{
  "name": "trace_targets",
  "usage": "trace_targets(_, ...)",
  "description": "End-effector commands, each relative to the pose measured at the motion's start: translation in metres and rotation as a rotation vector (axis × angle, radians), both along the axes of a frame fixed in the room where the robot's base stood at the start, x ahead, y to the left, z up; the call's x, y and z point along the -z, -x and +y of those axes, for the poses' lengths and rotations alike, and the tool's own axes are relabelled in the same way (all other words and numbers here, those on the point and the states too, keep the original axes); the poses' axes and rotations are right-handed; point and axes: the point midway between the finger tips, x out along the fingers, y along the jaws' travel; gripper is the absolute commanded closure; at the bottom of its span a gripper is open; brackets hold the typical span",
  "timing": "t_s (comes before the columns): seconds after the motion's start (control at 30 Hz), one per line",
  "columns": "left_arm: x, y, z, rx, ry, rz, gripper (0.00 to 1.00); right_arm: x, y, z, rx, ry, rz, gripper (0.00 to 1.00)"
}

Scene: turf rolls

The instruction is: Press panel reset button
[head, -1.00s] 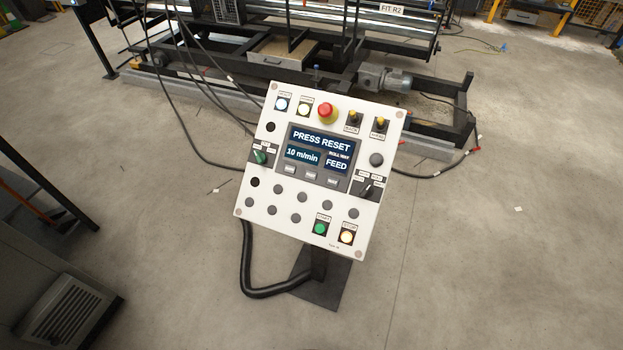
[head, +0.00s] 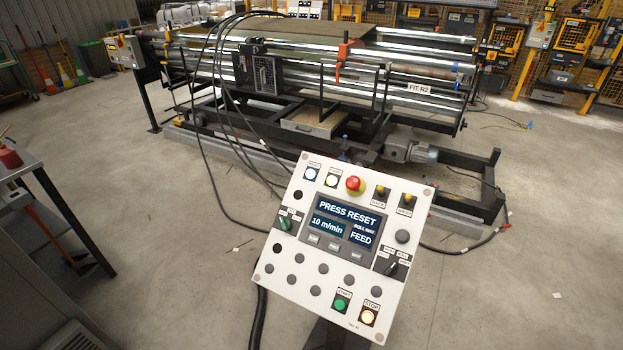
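A white control panel (head: 287,262) stands tilted on a post in the lower middle of the head view. Its screen (head: 342,229) reads "PRESS RESET", "10 m/min", "ROLL WAY" and "FEED". At the panel's top left is a lit bluish-white button (head: 311,174), its label probably "RESET" but too small to read surely. Beside it is a lit pale-yellow button (head: 332,180), then a red mushroom button (head: 355,185). At the bottom are a green START button (head: 341,304) and a lit amber STOP button (head: 368,316). Neither of my grippers is in view.
A roller machine (head: 300,85) with a "FIT R2" label stands behind the panel. Black cables (head: 208,160) run from it across the floor. A metal workbench (head: 40,200) stands at the left edge. The concrete floor right of the panel is mostly clear.

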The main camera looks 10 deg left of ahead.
Motion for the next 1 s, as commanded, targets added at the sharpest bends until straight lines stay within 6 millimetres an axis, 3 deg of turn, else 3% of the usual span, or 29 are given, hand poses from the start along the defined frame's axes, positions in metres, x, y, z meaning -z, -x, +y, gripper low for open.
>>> trace_targets(0.47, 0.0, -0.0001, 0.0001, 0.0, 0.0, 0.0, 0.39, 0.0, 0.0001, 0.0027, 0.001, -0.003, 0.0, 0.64)
trace_targets(0.9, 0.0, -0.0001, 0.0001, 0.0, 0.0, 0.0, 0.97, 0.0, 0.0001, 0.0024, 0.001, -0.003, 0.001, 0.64)
trace_targets(1.0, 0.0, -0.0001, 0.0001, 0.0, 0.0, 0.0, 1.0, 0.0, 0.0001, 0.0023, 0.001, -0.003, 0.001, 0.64)
